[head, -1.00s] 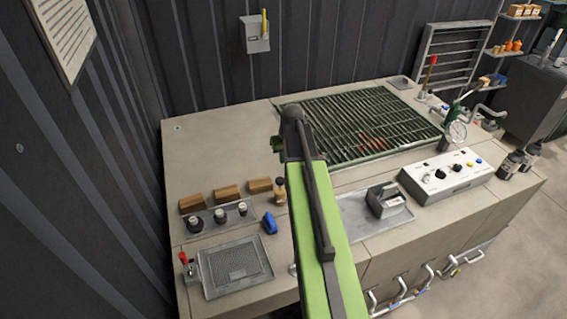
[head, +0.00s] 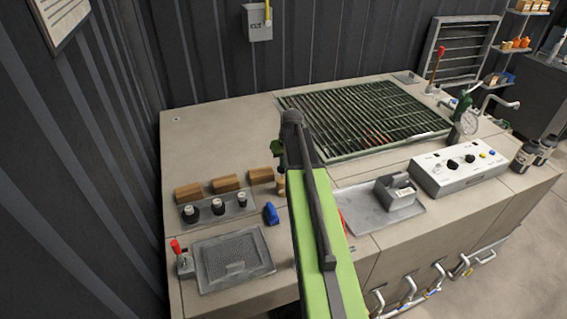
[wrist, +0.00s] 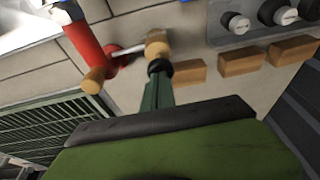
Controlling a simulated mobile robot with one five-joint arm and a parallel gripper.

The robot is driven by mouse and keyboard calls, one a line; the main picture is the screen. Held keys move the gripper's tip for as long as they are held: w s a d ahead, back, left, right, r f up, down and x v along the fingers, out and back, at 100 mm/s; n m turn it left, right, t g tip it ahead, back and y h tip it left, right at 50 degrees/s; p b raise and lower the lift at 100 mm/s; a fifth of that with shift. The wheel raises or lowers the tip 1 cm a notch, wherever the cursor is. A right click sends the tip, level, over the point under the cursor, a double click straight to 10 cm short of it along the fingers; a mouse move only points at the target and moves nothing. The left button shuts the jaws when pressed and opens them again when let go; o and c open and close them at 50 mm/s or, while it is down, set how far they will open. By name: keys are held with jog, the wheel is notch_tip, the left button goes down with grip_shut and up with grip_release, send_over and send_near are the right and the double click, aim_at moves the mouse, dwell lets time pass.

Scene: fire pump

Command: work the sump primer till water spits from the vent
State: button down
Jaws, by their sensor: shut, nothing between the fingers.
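My gripper (wrist: 158,82) is shut and empty in the wrist view, its narrow green fingers ending in dark tips. The tips are at or just short of a wooden grip (wrist: 156,46); I cannot tell whether they touch. A metal rod (wrist: 128,50) joins this grip to a red cylinder (wrist: 82,35), probably the sump primer. The cylinder has a second wooden end. In the head view the wooden grip (head: 280,184) shows left of my green arm, which hides most of the primer and the fingertips. I cannot pick out the vent and see no water.
Wooden blocks (head: 226,184) and a tray of dark knobs (head: 246,206) lie left of my arm, with a blue item (head: 271,213). A red-handled switch (head: 180,256) stands front left.

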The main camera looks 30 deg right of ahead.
notch_tip(320, 180, down, 4)
jog(key=b, duration=0.3)
jog(key=shift+r, duration=0.25)
jog(key=shift+s+a+r, duration=0.1)
jog(key=shift+s+r, duration=0.05)
jog(key=shift+r, duration=0.05)
jog(key=shift+r+p, duration=0.5)
jog(key=shift+p, duration=0.25)
jog(key=w+p+v, duration=0.1)
jog(key=p+v, duration=1.1)
jog(key=v, duration=0.1)
jog(key=shift+d+r+p, duration=0.15)
jog(key=shift+d+p, duration=0.15)
jog(key=shift+p, duration=0.1)
jog(key=shift+w, duration=0.1)
